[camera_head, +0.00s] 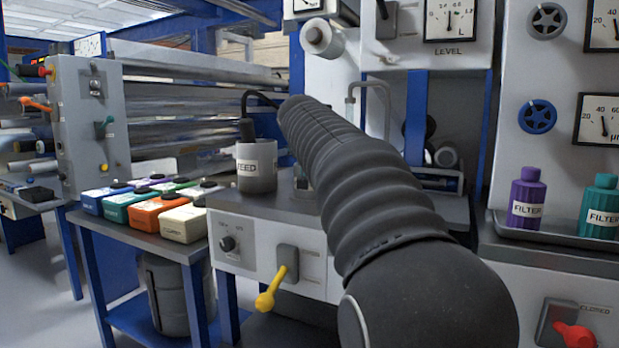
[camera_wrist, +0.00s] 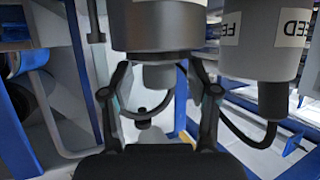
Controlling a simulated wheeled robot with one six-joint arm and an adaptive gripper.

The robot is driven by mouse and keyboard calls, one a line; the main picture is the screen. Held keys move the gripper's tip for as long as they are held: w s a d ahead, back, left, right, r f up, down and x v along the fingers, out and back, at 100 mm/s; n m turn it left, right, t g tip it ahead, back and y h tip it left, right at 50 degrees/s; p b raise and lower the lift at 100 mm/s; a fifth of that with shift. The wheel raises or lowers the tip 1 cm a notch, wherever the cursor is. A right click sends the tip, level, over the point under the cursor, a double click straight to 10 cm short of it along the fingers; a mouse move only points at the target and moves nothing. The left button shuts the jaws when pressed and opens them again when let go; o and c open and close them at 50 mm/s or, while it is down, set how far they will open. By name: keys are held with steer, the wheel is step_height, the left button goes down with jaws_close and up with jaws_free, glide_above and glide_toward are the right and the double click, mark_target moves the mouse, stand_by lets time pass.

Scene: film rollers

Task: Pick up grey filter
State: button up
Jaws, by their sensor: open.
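In the wrist view, a dark grey cylinder (camera_wrist: 158,32) with a narrower neck or cap is at the top centre. It looks like the grey filter, but no filter lettering shows on it. My gripper (camera_wrist: 160,75) is open, with a finger on each side of the narrower part. I cannot tell whether either finger touches it. In the head view, my arm covers the middle, hiding the gripper and this cylinder. A purple filter bottle (camera_head: 525,198) and a teal filter bottle (camera_head: 602,207) stand on a tray at the right.
A grey feed jar (camera_head: 256,166) with a black cable stands left of my arm; it is also close beside the cylinder in the wrist view (camera_wrist: 262,45). Several coloured containers stand on a low table (camera_head: 152,244) at left. A yellow lever (camera_head: 273,290) projects from the machine front.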

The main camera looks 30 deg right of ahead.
steer(key=shift+w+d+f, duration=0.1)
steer(key=shift+w+d, duration=0.05)
steer(key=shift+w, duration=0.05)
jaws_close()
stand_by(0.3)
